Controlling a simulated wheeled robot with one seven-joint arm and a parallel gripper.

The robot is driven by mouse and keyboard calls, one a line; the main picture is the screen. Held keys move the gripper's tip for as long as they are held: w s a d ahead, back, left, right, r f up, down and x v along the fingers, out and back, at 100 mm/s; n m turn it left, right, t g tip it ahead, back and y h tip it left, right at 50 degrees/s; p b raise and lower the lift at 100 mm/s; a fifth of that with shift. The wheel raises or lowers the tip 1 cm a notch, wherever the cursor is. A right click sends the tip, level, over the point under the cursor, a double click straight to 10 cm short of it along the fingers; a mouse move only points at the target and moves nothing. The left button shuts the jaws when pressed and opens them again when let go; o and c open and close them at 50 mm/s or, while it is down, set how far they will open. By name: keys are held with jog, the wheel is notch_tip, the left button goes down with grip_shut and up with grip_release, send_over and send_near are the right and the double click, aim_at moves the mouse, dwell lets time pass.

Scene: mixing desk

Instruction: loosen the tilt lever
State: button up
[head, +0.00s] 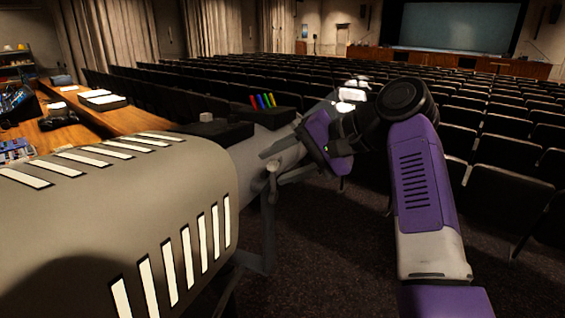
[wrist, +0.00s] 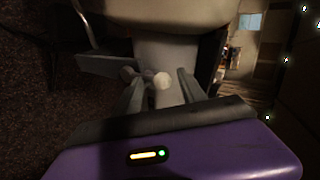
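A large grey lamp housing (head: 120,190) with white slots fills the left of the head view, and its grey body (wrist: 155,12) spans the top of the wrist view. A pale round knob (wrist: 162,81), which looks like the end of the tilt lever, sits below that body. My gripper (wrist: 158,88) has its two fingers apart, one on each side of the knob, with visible gaps. In the head view my gripper (head: 270,165) is at the housing's right side, by the grey bracket. The lever's shaft is mostly hidden there.
A grey bracket arm (wrist: 108,65) lies left of the knob. Coloured filter tabs (head: 263,101) stand up from the lamp's front part. A wooden desk (head: 110,120) with papers is at left; rows of dark seats (head: 400,85) fill the hall.

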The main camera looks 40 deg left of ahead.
jog(key=shift+w+r, duration=0.1)
jog(key=b+v, duration=0.2)
jog(key=v, duration=0.6)
jog(key=shift+b, duration=0.3)
